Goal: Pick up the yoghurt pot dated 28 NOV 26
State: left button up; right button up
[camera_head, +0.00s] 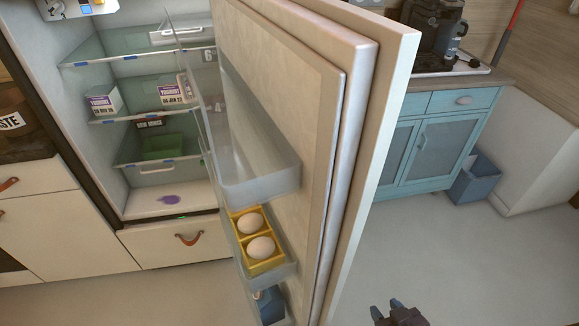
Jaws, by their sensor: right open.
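A white pot with a purple yoghurt label (104,102) stands at the left of the fridge's middle shelf. Its small date seems to read 28 NOV 26, but the print is hard to make out. A second white yoghurt pot (172,94) stands on the same shelf to the right; its date looks different, like a JUN date. My right gripper (393,310) is at the bottom edge, low in front of the open door, open and empty, far from both pots. My left gripper is out of view.
The open fridge door (285,60) stands between my right gripper and the shelves. Its racks hold a yellow egg tray (250,226) with two eggs. A green container (162,146) sits on a lower shelf, a purple patch (170,199) below. Floor to the right is clear.

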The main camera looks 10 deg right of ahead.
aim_at(104, 100)
jog(key=l+u, duration=0.5)
jog(key=l, duration=0.5)
jog(key=k+l+u, duration=0.1)
jog(key=l+u, duration=0.35)
jog(key=l, duration=0.55)
jog(key=j+z, duration=0.3)
jog(key=j, duration=0.4)
jog(key=j+z, duration=0.3)
jog(key=j, duration=0.35)
jog(key=k+j+z, duration=0.3)
jog(key=j, duration=0.35)
jog(key=i+j, duration=0.1)
jog(key=j, duration=0.35)
jog(key=i+j, duration=0.1)
jog(key=j, duration=0.35)
jog(key=i+j, duration=0.2)
jog(key=j, duration=0.2)
jog(key=i+j+z, duration=0.1)
jog(key=j, duration=0.3)
jog(key=i, duration=0.1)
